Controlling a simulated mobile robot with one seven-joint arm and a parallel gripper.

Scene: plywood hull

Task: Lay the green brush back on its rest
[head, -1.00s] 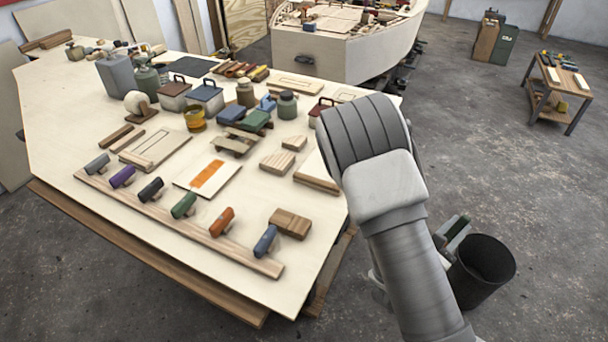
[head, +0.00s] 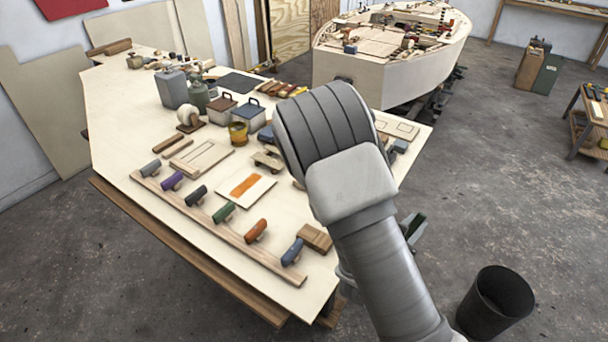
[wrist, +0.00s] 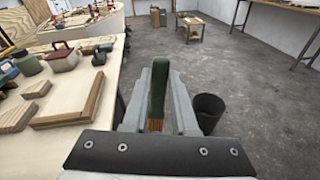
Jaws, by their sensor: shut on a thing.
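The green brush (wrist: 158,88) stands upright in my gripper (wrist: 160,108), with its green handle up and brown bristles low between the fingers. My gripper is shut on it, out beyond the right edge of the workbench. In the head view my own arm hides most of the gripper; a bit of the green brush (head: 416,224) shows beside it. A small slatted wooden stand (head: 267,160) on the bench is partly hidden by my arm; I cannot tell whether it is the rest. Another green-handled tool (head: 224,212) lies on a long wooden strip.
The long wooden strip (head: 215,232) carries several coloured-handled tools near the bench's front edge. A board with an orange patch (head: 246,187), cans and boxes stand behind. A black bin (head: 496,302) stands on the floor at right. Open floor lies right of the bench.

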